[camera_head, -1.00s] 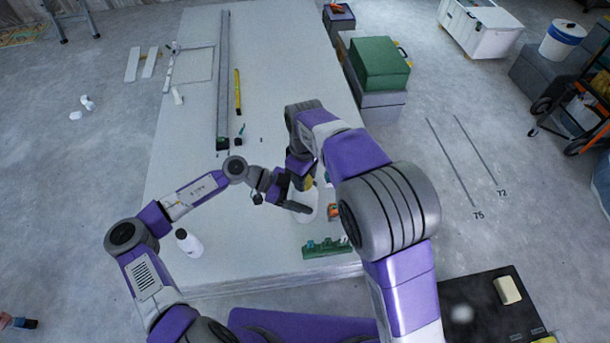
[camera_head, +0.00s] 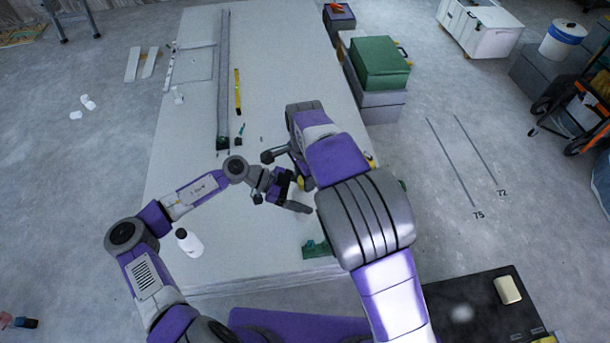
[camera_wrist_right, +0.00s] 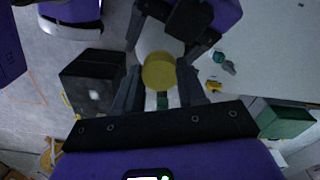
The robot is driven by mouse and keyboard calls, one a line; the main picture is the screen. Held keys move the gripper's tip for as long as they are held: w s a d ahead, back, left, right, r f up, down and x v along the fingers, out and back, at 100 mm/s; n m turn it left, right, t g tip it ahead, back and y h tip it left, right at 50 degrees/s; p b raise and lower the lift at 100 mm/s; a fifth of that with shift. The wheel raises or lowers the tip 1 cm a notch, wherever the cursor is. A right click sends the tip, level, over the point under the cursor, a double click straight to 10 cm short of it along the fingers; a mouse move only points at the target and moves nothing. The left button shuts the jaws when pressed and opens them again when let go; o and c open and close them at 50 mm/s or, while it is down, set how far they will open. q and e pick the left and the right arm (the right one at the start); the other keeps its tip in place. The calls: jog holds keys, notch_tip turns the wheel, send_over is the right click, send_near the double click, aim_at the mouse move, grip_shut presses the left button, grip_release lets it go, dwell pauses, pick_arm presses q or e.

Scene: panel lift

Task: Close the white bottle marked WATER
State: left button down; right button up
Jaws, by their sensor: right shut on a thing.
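A white bottle (camera_wrist_right: 156,38) with a yellow cap (camera_wrist_right: 158,72) shows in the right wrist view. Its marking cannot be read. My right gripper (camera_wrist_right: 157,84) has a finger on each side of the yellow cap and is shut on it. The cap is at the bottle's mouth; whether it is seated cannot be told. My left gripper (camera_head: 292,198) has its dark jaws around the bottle's body. In the head view the bottle is mostly hidden by both arms, and a little yellow of the cap (camera_head: 301,184) shows between them.
Another white bottle (camera_head: 188,242) with a dark top stands on the pale table (camera_head: 200,275) at front left. A green piece (camera_head: 316,249) is partly hidden by my right arm. A yellow level (camera_head: 238,92) and a long rail (camera_head: 223,80) lie farther back.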

jog(key=m, duration=0.3)
jog(key=shift+m, duration=0.4)
jog(key=o, duration=1.2)
jog(key=shift+o, duration=0.2)
notch_tip(320, 180, up, 12)
